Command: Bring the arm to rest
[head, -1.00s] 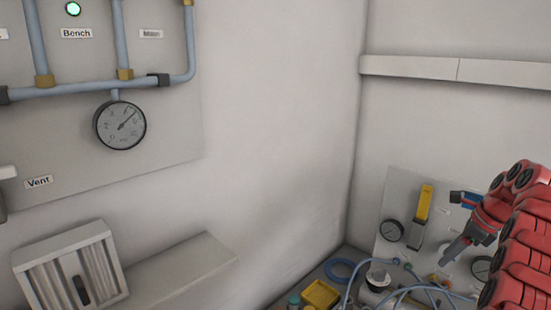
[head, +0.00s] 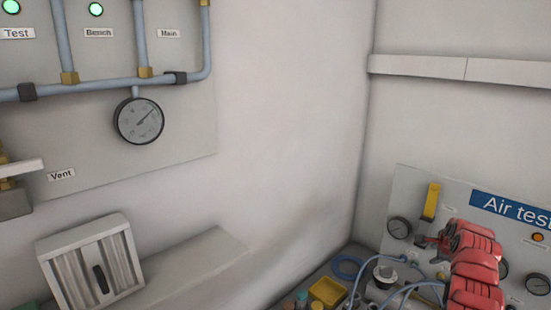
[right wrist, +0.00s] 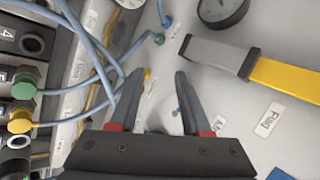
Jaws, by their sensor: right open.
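My right arm, in red, reaches in from the lower right of the head view. Its gripper (head: 424,242) is small there, in front of the air test panel (head: 408,185) and below the yellow-handled lever (head: 431,202). In the right wrist view the two grey fingers (right wrist: 160,73) stand apart with nothing between them. The panel's pale face lies beyond them, with the yellow lever (right wrist: 285,80) to their right and thin blue hoses (right wrist: 95,45) to their left. My left gripper is not in view.
A yellow tray (head: 327,292) and hoses crowd the bench at the lower right. A pressure gauge (head: 139,120) and blue pipes (head: 110,84) are on the left wall. A louvred box (head: 90,262) stands below. The wall between is bare.

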